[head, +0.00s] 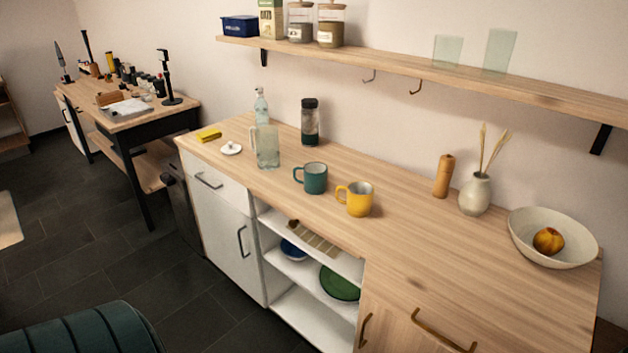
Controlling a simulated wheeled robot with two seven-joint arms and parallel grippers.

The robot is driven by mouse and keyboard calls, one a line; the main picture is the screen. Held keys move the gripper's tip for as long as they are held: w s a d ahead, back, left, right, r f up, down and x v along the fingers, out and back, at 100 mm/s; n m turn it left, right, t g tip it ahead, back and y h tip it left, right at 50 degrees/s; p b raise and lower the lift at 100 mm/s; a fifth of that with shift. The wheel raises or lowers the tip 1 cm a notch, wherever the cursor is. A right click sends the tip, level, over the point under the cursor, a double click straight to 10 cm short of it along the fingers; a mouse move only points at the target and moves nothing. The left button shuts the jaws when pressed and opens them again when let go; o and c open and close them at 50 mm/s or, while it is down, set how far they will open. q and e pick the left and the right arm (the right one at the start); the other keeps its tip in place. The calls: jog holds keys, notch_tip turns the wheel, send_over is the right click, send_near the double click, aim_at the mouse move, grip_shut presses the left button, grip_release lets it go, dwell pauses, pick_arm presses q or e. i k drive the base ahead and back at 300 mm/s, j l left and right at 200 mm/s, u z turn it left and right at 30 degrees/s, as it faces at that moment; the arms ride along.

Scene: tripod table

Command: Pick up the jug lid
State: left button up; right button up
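A small white round lid (231,148) with a knob on top lies on the wooden counter near its left end, apart from the other things. A clear glass jug (267,147) stands upright just to the right of the lid; no lid shows on its top. Neither of my grippers is in the head view.
A yellow sponge (209,135) lies to the left of the lid. A clear bottle (261,104) and a dark-topped bottle (310,122) stand behind. A teal mug (311,178) and a yellow mug (356,198) stand to the right. The counter front (222,169) by the lid is clear.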

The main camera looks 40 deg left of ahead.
aim_at(230, 149)
jog(key=u, duration=1.6)
